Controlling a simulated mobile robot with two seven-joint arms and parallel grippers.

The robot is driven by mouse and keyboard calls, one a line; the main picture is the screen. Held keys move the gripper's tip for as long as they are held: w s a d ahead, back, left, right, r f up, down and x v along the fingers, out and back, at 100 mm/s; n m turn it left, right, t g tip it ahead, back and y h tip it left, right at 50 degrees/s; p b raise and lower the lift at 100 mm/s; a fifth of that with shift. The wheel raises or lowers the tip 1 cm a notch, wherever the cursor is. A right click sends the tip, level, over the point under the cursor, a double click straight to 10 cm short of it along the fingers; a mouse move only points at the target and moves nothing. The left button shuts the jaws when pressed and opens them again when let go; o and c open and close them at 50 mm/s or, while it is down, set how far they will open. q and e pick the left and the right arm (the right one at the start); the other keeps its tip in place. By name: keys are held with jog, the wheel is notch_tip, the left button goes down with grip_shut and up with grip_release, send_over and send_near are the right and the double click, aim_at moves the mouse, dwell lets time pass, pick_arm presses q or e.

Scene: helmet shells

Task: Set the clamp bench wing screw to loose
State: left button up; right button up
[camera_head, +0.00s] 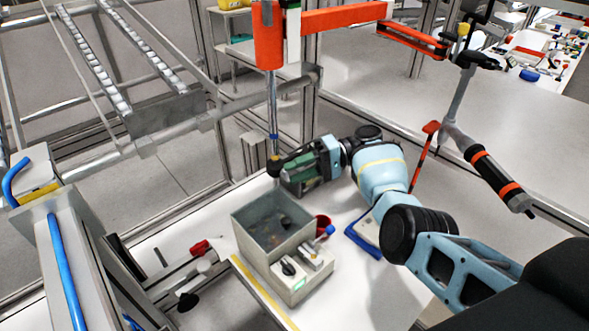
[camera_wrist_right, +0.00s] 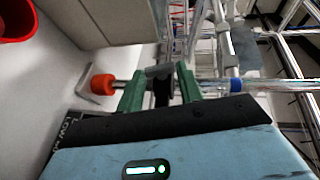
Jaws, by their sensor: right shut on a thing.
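My right gripper (camera_head: 278,168) reaches in from the lower right, above the far side of the grey open box. In the right wrist view its green fingers (camera_wrist_right: 160,90) are shut on a small dark part (camera_wrist_right: 160,72). This part is in line with a chrome rod with a blue band (camera_wrist_right: 237,85) on one side and an orange knob (camera_wrist_right: 103,84) on the other. In the head view the rod (camera_head: 272,105) hangs from an orange arm. I cannot tell whether the dark part is the wing screw. My left gripper is not in view.
The grey open box (camera_head: 262,255) with knobs on its front stands on the white table (camera_head: 200,225). A red cup (camera_head: 322,222) and a blue-edged item (camera_head: 364,232) are beside it. A red-ended clamp (camera_head: 200,247) is at left. Orange arms (camera_head: 345,15) hang above.

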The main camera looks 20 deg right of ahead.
jog(key=shift+f+y+b, duration=0.3)
jog(key=shift+f+y, duration=0.05)
jog(key=shift+y, duration=0.25)
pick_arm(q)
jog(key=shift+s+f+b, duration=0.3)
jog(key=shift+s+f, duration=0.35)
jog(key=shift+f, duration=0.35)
pick_arm(e)
jog(key=shift+m+y, duration=0.4)
jog(key=o, duration=0.7)
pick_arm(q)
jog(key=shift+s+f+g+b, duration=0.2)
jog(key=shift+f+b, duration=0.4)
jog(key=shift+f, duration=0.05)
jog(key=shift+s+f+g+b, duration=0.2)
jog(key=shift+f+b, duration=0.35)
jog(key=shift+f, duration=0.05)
pick_arm(e)
jog(key=d, duration=0.7)
jog(key=shift+d, duration=0.4)
